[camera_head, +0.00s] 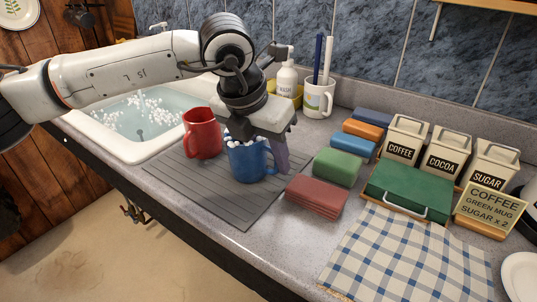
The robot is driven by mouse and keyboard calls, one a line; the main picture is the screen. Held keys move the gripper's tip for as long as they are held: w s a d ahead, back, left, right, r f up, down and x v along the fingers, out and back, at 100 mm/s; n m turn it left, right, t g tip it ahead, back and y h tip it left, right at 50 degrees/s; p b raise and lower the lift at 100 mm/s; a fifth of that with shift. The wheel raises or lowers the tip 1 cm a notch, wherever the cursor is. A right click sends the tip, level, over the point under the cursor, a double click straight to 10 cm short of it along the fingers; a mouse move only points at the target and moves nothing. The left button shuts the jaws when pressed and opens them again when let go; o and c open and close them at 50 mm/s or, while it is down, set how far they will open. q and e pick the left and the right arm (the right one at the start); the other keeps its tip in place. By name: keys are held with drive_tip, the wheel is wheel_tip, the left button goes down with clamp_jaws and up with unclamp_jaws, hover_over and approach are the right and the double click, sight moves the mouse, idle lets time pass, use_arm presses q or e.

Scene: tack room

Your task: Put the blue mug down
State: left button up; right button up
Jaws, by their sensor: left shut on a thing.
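The blue mug (247,165) is upright over the grey ribbed mat (215,198), with white suds at its rim. I cannot tell whether its base touches the mat. My left gripper (271,160) points down and is shut on the blue mug at its handle side, on the right. One finger shows beside the handle; the other is mostly hidden. My right gripper is not in view.
A red mug (203,133) stands close behind and left of the blue mug. A sudsy sink (140,120) lies at the left. Folded red (317,197) and green (337,167) cloths sit right of the mat. The mat's front is clear.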

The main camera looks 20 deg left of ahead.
use_arm(q)
drive_tip(key=o, duration=1.2)
drive_tip(key=shift+f, duration=0.1)
drive_tip(key=v, duration=1.2)
drive_tip(key=shift+b, duration=0.35)
